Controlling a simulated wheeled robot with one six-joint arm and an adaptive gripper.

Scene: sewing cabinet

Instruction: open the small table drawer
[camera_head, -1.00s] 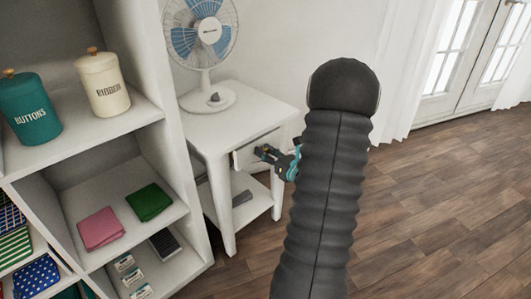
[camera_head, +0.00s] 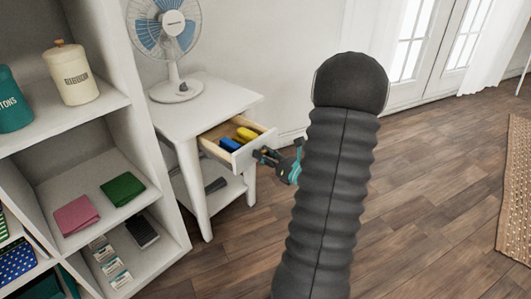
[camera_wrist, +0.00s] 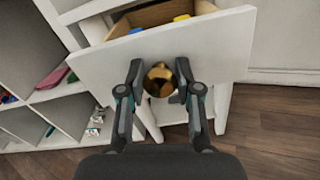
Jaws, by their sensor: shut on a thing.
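The small white table (camera_head: 205,100) stands beside the shelf, and its drawer (camera_head: 240,153) is pulled well out. Blue and yellow items (camera_head: 240,137) lie inside the drawer. In the wrist view the drawer's white front (camera_wrist: 215,48) faces me, with a round brass knob (camera_wrist: 159,79) at its middle. My gripper (camera_head: 262,156) is at the drawer front. In the wrist view its fingers (camera_wrist: 158,76) are on either side of the knob, shut on it. My arm hides part of the floor right of the drawer.
A white shelf (camera_head: 120,125) with canisters and folded cloths stands close on the left. A fan (camera_head: 175,88) stands on the tabletop. The wooden floor (camera_head: 420,190) on the right is open, with a woven rug (camera_head: 515,190) at the far right.

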